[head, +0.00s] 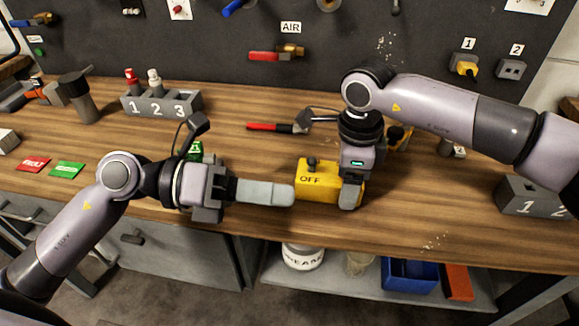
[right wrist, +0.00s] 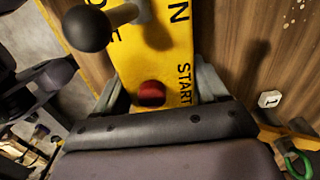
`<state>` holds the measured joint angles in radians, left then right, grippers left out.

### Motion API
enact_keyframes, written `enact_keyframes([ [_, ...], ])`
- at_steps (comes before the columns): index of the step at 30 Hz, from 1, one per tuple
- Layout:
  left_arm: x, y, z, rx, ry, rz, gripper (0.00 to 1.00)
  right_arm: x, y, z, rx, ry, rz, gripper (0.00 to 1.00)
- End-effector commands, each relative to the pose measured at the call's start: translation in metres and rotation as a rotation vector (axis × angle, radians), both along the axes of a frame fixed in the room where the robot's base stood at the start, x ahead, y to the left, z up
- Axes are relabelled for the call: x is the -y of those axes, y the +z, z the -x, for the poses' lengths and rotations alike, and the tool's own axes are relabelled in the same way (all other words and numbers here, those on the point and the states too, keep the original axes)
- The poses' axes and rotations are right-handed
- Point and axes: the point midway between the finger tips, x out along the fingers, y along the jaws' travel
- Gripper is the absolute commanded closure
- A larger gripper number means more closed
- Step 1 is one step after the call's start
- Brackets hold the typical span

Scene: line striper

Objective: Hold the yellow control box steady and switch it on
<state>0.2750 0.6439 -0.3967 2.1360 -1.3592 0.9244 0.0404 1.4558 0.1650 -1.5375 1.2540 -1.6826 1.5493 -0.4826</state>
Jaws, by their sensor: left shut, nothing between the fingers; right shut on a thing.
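The yellow control box (head: 316,187) sits on the wooden bench near its front edge, "OFF" facing up. A lever with a black ball knob (head: 311,162) stands on it; the knob (right wrist: 87,28) is large in the right wrist view. That view also shows a red button (right wrist: 151,93) beside the word START. My right gripper (head: 349,196) is shut on the box's right end, its fingers on either side. My left gripper (head: 287,194) is shut and empty, its tips close to the box's left end. I cannot tell whether they touch it.
A red-handled tool (head: 272,127) lies behind the box. A grey numbered rack (head: 160,104) stands at the back left, with red (head: 33,164) and green (head: 67,169) cards in front. A grey numbered block (head: 535,197) is at the right. A lower shelf holds a blue bin (head: 408,274).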

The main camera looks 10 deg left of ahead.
Motion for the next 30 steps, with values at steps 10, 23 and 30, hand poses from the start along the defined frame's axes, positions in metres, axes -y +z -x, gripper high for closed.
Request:
enact_keyframes([
  [10,-0.055,-0.026,-0.006,-0.301,0.273,0.249,1.0,0.0,0.001,0.0,0.002,0.0,-0.002,0.81],
  [23,-0.105,-0.05,-0.009,-0.482,0.49,0.382,1.0,0.0,0.001,0.0,0.002,0.0,-0.002,0.81],
  [30,-0.106,-0.051,-0.009,-0.486,0.496,0.385,1.0,0.0,0.001,0.0,0.002,0.0,-0.002,0.81],
])
